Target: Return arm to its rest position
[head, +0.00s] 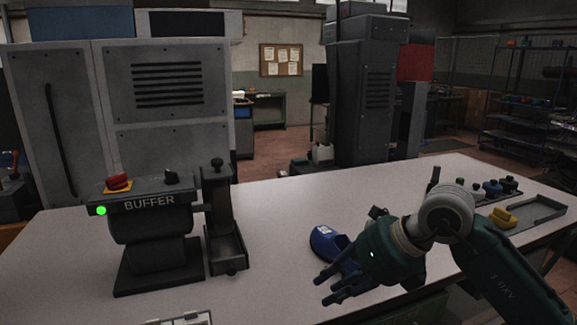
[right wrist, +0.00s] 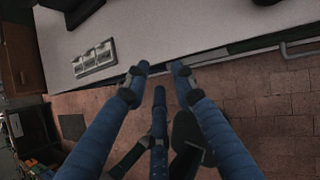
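My right gripper (head: 330,283) comes in from the right in the head view, over the front part of the table. Its dark blue fingers point left and are spread apart. In the right wrist view the fingers (right wrist: 159,78) stand apart with nothing between them, the floor and the table's front edge beneath. A blue shoe-like piece (head: 325,241) with a white label lies on the table just behind the right gripper, partly hidden by it. My left gripper is not in view.
The BUFFER machine (head: 150,222) with a red button and green light stands at left on the pale table (head: 270,200). A grey tray (head: 535,212), a yellow block (head: 502,217) and several dark knobs are at right. A card with small pictures (right wrist: 95,57) lies near the front edge.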

